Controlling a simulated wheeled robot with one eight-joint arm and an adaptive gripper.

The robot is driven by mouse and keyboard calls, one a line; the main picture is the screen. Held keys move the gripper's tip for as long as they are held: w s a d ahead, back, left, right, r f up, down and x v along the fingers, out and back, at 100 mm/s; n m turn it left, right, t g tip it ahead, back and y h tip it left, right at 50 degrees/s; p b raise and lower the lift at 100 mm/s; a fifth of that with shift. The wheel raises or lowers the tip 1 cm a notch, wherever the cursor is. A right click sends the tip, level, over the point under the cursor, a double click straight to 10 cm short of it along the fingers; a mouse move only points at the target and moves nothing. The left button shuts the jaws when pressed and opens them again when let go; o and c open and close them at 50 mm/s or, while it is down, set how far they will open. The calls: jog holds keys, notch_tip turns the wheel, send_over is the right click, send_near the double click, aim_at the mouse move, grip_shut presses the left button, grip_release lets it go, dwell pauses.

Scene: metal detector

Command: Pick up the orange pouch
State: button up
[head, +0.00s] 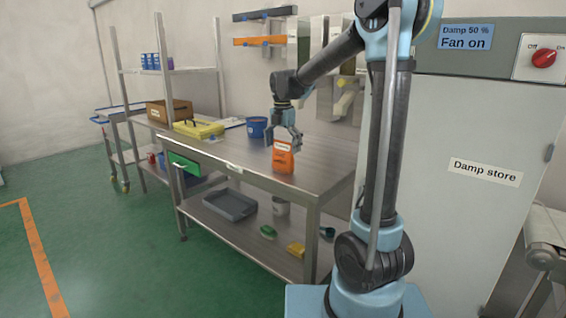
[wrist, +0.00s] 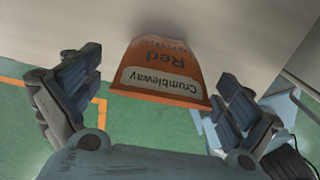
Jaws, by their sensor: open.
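The orange pouch (head: 283,158) stands upright near the front edge of the metal workbench (head: 318,168). In the wrist view the pouch (wrist: 166,65) shows a white label reading "Crumbleway" and the word "Red". My gripper (head: 284,138) is open, just above and around the top of the pouch. In the wrist view the two fingers (wrist: 158,100) are spread wide, one on each side of the pouch, with gaps on both sides. I cannot tell how far down the fingers reach along it.
A blue tub (head: 257,128) stands behind the pouch, left of my gripper. A yellow case (head: 198,129) and a brown box (head: 170,111) are farther left. The "Damp store" cabinet (head: 470,200) is at right. A grey tray (head: 229,206) lies on the lower shelf.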

aim_at(283, 159)
jog(key=shift+s+d+f, duration=0.1)
jog(key=shift+f, duration=2.45)
jog(key=c, duration=1.2)
